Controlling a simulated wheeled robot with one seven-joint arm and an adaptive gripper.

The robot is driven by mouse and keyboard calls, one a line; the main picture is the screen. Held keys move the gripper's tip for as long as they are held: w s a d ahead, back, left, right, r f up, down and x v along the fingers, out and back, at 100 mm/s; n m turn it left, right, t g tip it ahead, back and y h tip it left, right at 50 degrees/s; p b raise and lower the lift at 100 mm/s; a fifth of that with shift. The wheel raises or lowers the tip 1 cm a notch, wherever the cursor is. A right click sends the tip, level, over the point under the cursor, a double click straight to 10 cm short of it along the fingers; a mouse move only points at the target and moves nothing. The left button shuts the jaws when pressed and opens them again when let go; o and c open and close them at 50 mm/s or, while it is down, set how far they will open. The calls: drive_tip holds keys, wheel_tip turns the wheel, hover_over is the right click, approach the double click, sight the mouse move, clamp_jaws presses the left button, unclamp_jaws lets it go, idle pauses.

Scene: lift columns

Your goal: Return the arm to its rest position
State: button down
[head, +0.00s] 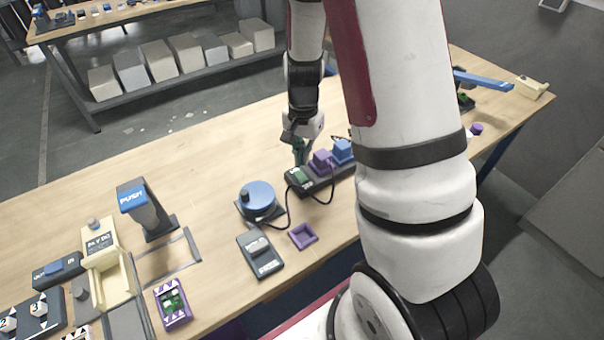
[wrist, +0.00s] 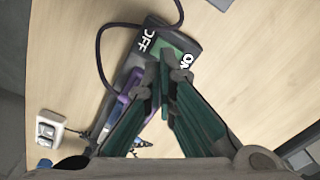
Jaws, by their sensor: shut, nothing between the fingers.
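My gripper (head: 300,150) is at the far side of the wooden table, just above the green end of a dark switch box. In the wrist view my gripper (wrist: 167,75) has its green fingers brought together at the tips, with nothing between them. The switch box (wrist: 190,33) with OFF and ON lettering lies right beneath the fingertips. Whether the tips touch it I cannot tell. My white arm fills the right middle of the head view and hides part of the table.
Purple and blue blocks (head: 321,160) stand along the switch box, with a cable beside them. A blue round knob (head: 258,196), a small purple tray (head: 303,236) and a PUSH post (head: 146,208) stand nearer. The table's (head: 220,140) far left stretch is bare.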

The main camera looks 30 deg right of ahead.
drive_tip(key=shift+r, duration=0.45)
drive_tip(key=s+a+r+n+t, duration=0.1)
drive_tip(key=a+r+n+t, duration=0.2)
drive_tip(key=r, duration=0.7)
drive_tip(key=s+a+r+n+t, duration=0.1)
drive_tip(key=s+a+r+n, duration=0.3)
drive_tip(key=s+r, duration=0.4)
drive_tip(key=s+a+r+n+t, duration=0.1)
drive_tip(key=s+a+r+n, duration=0.4)
drive_tip(key=s+r, duration=0.4)
drive_tip(key=shift+a+r+t, duration=0.15)
drive_tip(key=shift+r+t, duration=0.15)
drive_tip(key=shift+s, duration=0.1)
